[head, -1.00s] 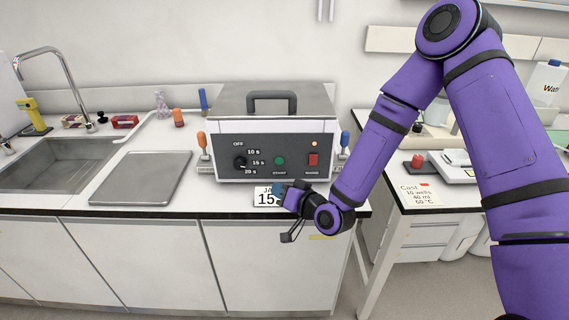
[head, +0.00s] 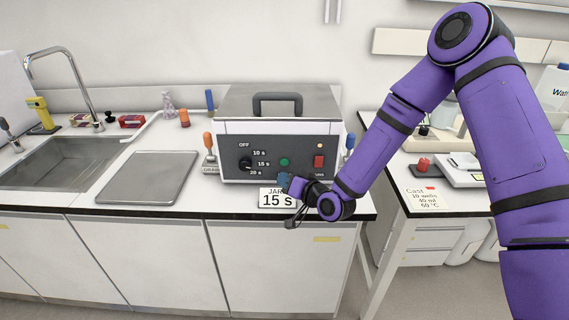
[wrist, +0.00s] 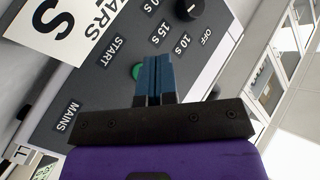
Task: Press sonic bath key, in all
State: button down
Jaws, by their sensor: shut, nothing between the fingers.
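The sonic bath (head: 280,125) is a grey box with a lid handle, standing on the counter. Its dark front panel carries a black dial (head: 245,163), a green START key (head: 285,162) and a red MAINS switch (head: 319,161). An orange lamp is lit above the switch. My gripper (head: 286,182) is shut and empty, in front of the panel just below the green key. In the wrist view, the blue fingertips (wrist: 156,58) point at the panel beside the green key (wrist: 137,72), partly covering it. I cannot tell whether they touch the panel.
A card (head: 277,199) reading "JARS 15 s" stands at the counter's front edge below the bath. Levers with orange (head: 208,140) and blue (head: 349,141) handles flank the bath. A metal plate (head: 147,177) and sink lie left.

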jog(key=shift+w, duration=1.75)
jog(key=shift+w, duration=0.2)
dwell(0.6)
jog(key=shift+w, duration=0.25)
jog(key=shift+w+d, duration=0.1)
jog(key=shift+w, duration=0.3)
dwell(0.7)
jog(key=shift+s, duration=0.8)
jog(key=shift+s, duration=2.55)
